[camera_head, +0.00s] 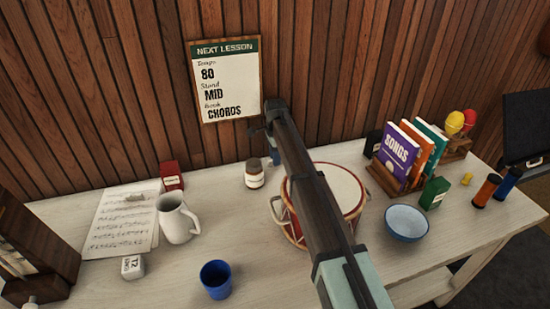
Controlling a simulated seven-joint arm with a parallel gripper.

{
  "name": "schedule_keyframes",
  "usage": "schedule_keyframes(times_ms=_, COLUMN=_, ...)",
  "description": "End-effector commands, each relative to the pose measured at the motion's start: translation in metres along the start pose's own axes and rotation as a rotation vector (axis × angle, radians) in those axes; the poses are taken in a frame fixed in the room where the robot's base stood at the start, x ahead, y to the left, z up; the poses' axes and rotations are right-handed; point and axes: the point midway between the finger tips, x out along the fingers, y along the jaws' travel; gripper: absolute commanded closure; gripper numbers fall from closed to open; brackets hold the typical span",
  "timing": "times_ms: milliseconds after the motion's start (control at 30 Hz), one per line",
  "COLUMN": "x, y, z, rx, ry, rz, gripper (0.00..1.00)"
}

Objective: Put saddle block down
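I cannot pick out a saddle block for certain in the head view. A small white block with dark lettering (132,266) stands on the table at the front left, but its label is too small to read surely. A small grey-brown object (135,197) lies on the sheet music (108,232). My dark arm crosses the middle of the picture from the bottom, over the drum.
A red-and-white drum (354,200) stands mid-table. A white mug (175,218), red box (171,176), jar (254,174) and blue cup (216,279) stand to its left. A bowl (406,222), green box (434,193) and songbooks (396,152) are at right. Bare tabletop lies front centre.

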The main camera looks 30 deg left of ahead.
Motion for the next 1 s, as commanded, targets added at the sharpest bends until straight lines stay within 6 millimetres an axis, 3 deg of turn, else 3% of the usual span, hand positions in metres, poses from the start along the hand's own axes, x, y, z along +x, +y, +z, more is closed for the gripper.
schedule_keyframes(times_ms=400, x=-0.074, y=-0.001, z=0.000, rx=0.000, ry=0.000, rz=-0.002, gripper=0.63)
schedule_keyframes(times_ms=600, x=-0.101, y=-0.001, z=0.000, rx=0.000, ry=0.000, rz=-0.001, gripper=0.63)
schedule_keyframes(times_ms=1000, x=-0.116, y=0.000, z=0.000, rx=0.000, ry=0.000, rz=0.000, gripper=0.63)
